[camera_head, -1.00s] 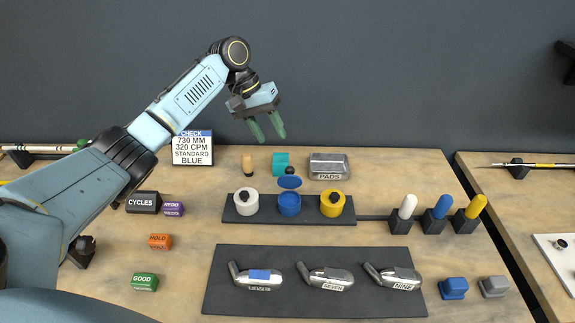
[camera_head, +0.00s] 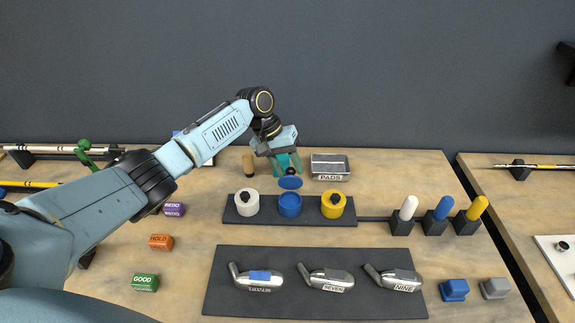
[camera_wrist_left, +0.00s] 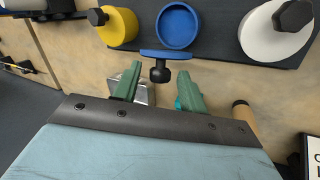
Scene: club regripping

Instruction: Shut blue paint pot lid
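The blue paint pot (camera_head: 290,206) stands in the middle of the pot rack, open at the top; its empty-looking inside shows in the left wrist view (camera_wrist_left: 177,27). Its blue lid (camera_head: 290,183) is tilted up at the pot's far side, and shows edge-on in the left wrist view (camera_wrist_left: 168,54). The lid's black knob (camera_wrist_left: 160,73) points away from the pot. My left gripper (camera_head: 287,172) is open behind the lid, with its green fingers apart on either side of the knob (camera_wrist_left: 158,84). No finger visibly touches the knob. My right gripper is not in view.
A white pot (camera_head: 246,206) and a yellow pot (camera_head: 333,208), both lidded, flank the blue one. Behind are a tan cylinder (camera_head: 248,165) and the pads tin (camera_head: 330,171). Club heads lie on the dark mat (camera_head: 228,300) in front.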

